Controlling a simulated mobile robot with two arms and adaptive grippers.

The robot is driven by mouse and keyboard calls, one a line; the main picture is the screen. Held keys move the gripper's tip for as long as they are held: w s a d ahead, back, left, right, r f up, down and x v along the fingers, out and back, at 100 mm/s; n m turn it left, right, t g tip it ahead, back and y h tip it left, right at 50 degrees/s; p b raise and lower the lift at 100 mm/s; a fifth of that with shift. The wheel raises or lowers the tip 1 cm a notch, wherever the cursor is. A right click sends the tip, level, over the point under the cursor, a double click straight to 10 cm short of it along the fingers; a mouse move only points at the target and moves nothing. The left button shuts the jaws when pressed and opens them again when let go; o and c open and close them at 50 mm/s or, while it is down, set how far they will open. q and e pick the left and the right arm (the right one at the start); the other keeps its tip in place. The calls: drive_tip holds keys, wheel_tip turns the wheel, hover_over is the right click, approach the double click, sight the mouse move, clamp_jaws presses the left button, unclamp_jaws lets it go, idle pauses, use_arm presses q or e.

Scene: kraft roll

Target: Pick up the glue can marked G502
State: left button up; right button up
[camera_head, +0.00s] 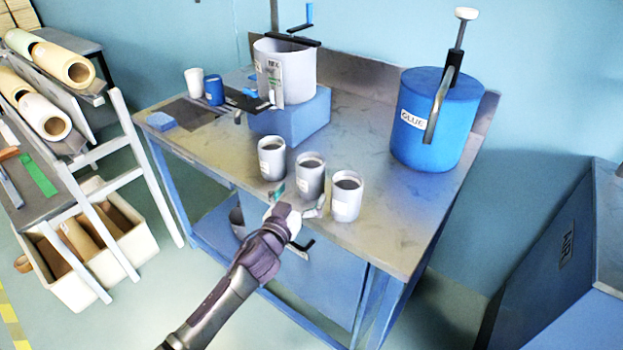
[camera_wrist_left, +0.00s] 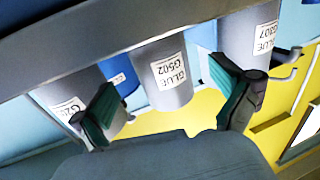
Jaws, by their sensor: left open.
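Three grey glue cans stand in a row near the table's front edge. The middle can (camera_head: 310,178) shows the label G502 in the left wrist view (camera_wrist_left: 165,75), where it hangs upside down between my fingers. A second can (camera_head: 271,160) is to its left and a third (camera_head: 347,197) to its right in the head view. My left gripper (camera_head: 297,206) is open, in front of the middle can, with one finger to each side; the fingers also show in the left wrist view (camera_wrist_left: 167,103). It holds nothing. My right gripper is out of view.
The steel table (camera_head: 395,225) also carries a blue glue drum (camera_head: 460,125), a grey pot (camera_head: 300,75) on a blue block, a white cup (camera_head: 194,82), a blue cup (camera_head: 214,90) and a blue sponge (camera_head: 161,121). The neighbouring cans stand close beside the middle can.

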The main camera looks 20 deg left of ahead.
sight(311, 180)
use_arm(q)
drive_tip(key=w, duration=0.5)
drive_tip(key=shift+w+d+f, duration=0.1)
drive_tip(key=shift+w+d, duration=0.2)
drive_tip(key=shift+w, duration=0.05)
drive_tip(key=c, duration=1.3)
